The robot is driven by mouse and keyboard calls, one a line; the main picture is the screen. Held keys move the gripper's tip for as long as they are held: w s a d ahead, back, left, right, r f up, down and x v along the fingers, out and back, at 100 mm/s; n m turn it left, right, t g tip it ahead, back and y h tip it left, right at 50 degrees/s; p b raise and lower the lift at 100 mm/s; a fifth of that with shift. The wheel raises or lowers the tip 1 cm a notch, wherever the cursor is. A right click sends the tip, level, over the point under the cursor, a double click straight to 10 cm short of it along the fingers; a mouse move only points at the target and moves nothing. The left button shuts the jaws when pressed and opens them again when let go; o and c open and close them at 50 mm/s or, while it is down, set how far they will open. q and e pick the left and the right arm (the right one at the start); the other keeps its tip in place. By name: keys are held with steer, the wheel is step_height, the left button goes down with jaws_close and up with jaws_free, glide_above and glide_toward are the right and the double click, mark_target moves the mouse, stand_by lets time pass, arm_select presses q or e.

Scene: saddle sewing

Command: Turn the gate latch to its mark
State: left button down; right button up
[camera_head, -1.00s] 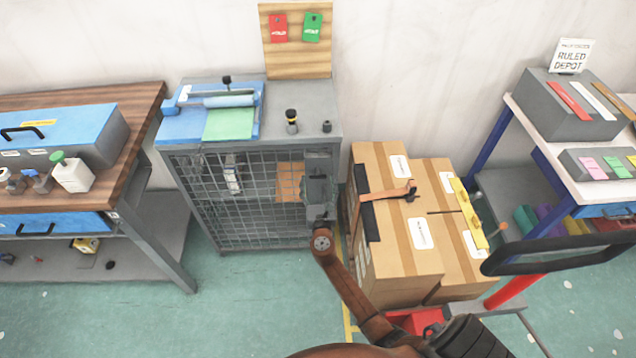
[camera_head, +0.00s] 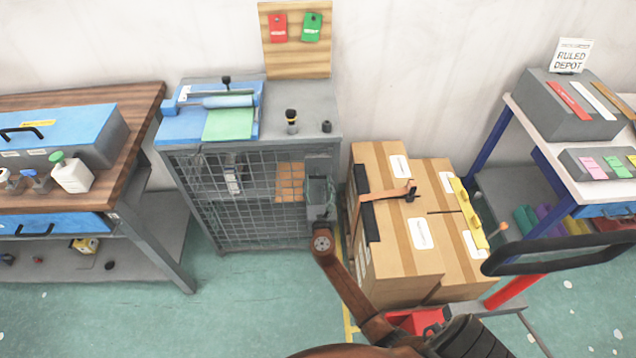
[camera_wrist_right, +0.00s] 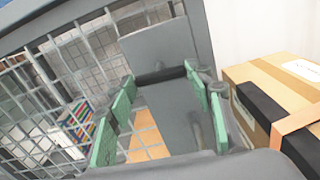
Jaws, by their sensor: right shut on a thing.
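The grey wire-mesh cabinet gate (camera_head: 245,220) is in the middle of the head view, and its mesh also shows in the wrist view (camera_wrist_right: 45,95). My right gripper (camera_head: 320,198) is at the gate's right edge, at the end of my brown arm. In the wrist view its green-padded fingers (camera_wrist_right: 163,110) stand on either side of a grey plate (camera_wrist_right: 155,65) on the gate. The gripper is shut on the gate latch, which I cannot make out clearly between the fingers. I cannot see the mark. My left gripper is not in view.
Cardboard boxes (camera_head: 400,235) stand close to the cabinet's right side, also in the wrist view (camera_wrist_right: 250,75). A wooden workbench (camera_head: 140,130) is at the left. A shelf table (camera_head: 560,165) is at the right. The green floor before the cabinet is clear.

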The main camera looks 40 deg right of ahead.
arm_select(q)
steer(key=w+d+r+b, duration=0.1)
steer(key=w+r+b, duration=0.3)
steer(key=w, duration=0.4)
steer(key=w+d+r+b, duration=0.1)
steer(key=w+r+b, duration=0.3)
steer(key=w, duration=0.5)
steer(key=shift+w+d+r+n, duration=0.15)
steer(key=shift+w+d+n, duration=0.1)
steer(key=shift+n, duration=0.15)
arm_select(e)
steer(key=shift+m, duration=8.3)
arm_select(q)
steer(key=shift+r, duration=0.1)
arm_select(e)
steer(key=o, duration=1.2)
steer(key=shift+c, duration=0.2)
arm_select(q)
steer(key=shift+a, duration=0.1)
arm_select(e)
steer(key=v, duration=0.7)
steer(key=shift+s+a, duration=0.15)
steer(key=shift+s, duration=0.05)
